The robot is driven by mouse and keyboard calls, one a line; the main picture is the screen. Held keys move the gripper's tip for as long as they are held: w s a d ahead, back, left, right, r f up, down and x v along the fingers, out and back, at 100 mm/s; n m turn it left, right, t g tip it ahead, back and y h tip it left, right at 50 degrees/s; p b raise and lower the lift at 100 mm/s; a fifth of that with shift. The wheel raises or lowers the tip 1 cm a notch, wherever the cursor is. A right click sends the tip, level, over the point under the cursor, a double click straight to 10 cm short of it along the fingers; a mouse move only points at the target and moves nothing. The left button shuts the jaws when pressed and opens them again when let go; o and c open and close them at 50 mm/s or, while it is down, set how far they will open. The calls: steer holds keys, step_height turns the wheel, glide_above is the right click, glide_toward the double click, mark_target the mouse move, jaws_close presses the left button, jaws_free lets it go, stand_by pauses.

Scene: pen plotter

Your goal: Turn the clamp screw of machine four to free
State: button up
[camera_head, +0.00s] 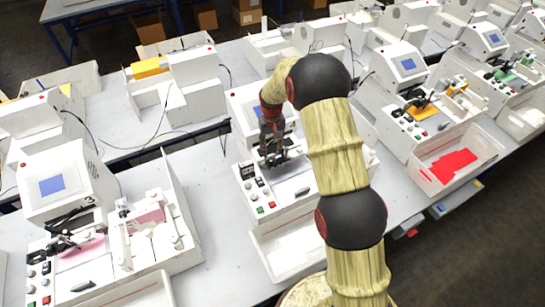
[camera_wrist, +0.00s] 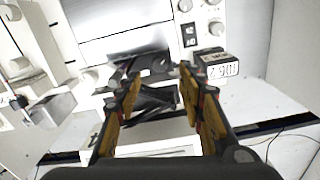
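The machine (camera_head: 285,200) under my gripper is a white plotter with a button panel on its left. I cannot read a machine number on it. My gripper (camera_head: 272,157) hangs low over its front part. In the wrist view my gripper (camera_wrist: 160,78) is open, its two yellow-padded fingers well apart. Dark parts (camera_wrist: 150,100) of the machine lie between and below the fingers; I see no contact. I cannot pick out the clamp screw for certain; the fingers and the dark parts may hide it.
A similar machine (camera_head: 60,185) marked 3 stands at the left, and another (camera_head: 405,75) at the right. A clear tray (camera_head: 285,248) sits in front of the middle machine. In the wrist view, a dark block with a white label (camera_wrist: 217,69) stands close right of the fingers.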

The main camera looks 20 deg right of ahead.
mark_target(272, 159)
step_height(272, 159, down, 7)
steer(key=shift+r+p, duration=0.2)
steer(key=shift+p, duration=0.6)
steer(key=shift+c, duration=0.7)
steer(key=c, duration=0.7)
jaws_close()
